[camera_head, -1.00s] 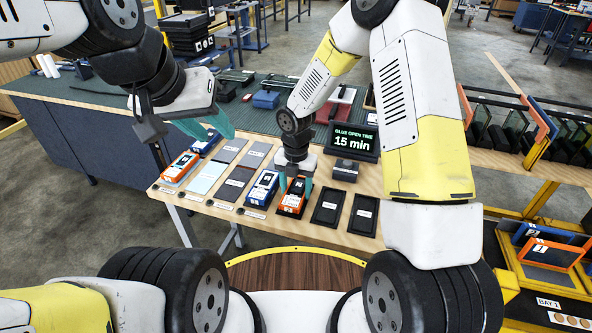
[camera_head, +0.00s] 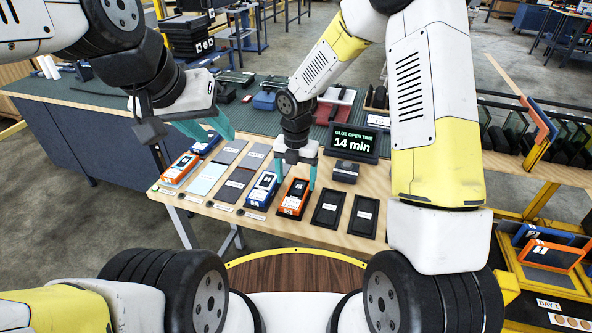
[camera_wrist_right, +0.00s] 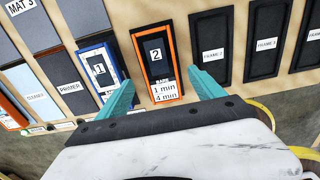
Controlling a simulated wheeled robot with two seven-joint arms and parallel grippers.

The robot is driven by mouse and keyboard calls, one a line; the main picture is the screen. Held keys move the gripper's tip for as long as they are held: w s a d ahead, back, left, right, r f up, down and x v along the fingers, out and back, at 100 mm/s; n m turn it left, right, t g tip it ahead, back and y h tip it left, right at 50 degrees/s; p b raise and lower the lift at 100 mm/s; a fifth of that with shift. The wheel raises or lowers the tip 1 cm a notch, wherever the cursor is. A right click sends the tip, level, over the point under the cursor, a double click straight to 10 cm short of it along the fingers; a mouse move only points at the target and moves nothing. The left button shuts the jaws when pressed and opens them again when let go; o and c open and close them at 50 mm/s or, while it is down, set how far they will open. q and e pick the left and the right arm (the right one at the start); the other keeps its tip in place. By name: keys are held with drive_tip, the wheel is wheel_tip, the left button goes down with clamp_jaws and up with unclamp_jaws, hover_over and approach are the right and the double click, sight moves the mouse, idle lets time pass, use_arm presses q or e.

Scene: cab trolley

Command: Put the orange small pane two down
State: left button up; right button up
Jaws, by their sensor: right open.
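The orange small pane two (camera_head: 294,198), orange-edged with a dark face and a "2" label, lies flat on the bench in the row of black frames. It also shows in the right wrist view (camera_wrist_right: 160,62), with a "1 min / 4 min" label at its near end. My right gripper (camera_head: 297,170) is open above it, with teal fingers apart on either side of its near end; in the wrist view no finger (camera_wrist_right: 164,92) visibly grips it. My left gripper (camera_head: 206,128) hangs over the left part of the bench, its teal fingers apart and nothing between them.
A blue pane marked 1 (camera_head: 262,191) lies just left of the orange pane. Two empty black frames (camera_head: 328,208) (camera_head: 364,215) lie to its right. A sign (camera_head: 354,142) reads 14 min. A rack with blue and orange panes (camera_head: 550,254) stands at the lower right.

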sight(296, 193)
drive_tip(key=s+d+r+m, duration=0.1)
drive_tip(key=d+r+m, duration=0.15)
drive_tip(key=r, duration=0.25)
drive_tip(key=s+d+r+m+t, duration=0.1)
drive_tip(key=r+m, duration=0.2)
drive_tip(key=r, duration=0.3)
drive_tip(key=s+d+r+m, duration=0.1)
drive_tip(key=d+r+m, duration=0.1)
drive_tip(key=r, duration=0.3)
drive_tip(key=s+d+r+m+t, duration=0.1)
drive_tip(key=s+d+r+m, duration=0.2)
drive_tip(key=m, duration=0.5)
drive_tip(key=s+d+r+m+t+y, duration=0.1)
drive_tip(key=s+d+r+m+t, duration=0.1)
drive_tip(key=s+r+m, duration=0.3)
drive_tip(key=s+d+r+m+t+y, duration=0.1)
drive_tip(key=s+d+r+m+t, duration=0.1)
drive_tip(key=s+m, duration=0.6)
wheel_tip(296, 193, up, 2)
drive_tip(key=d+m, duration=0.1)
drive_tip(key=m, duration=0.2)
drive_tip(key=shift+s+d+r, duration=0.15)
drive_tip(key=shift+s+d, duration=0.2)
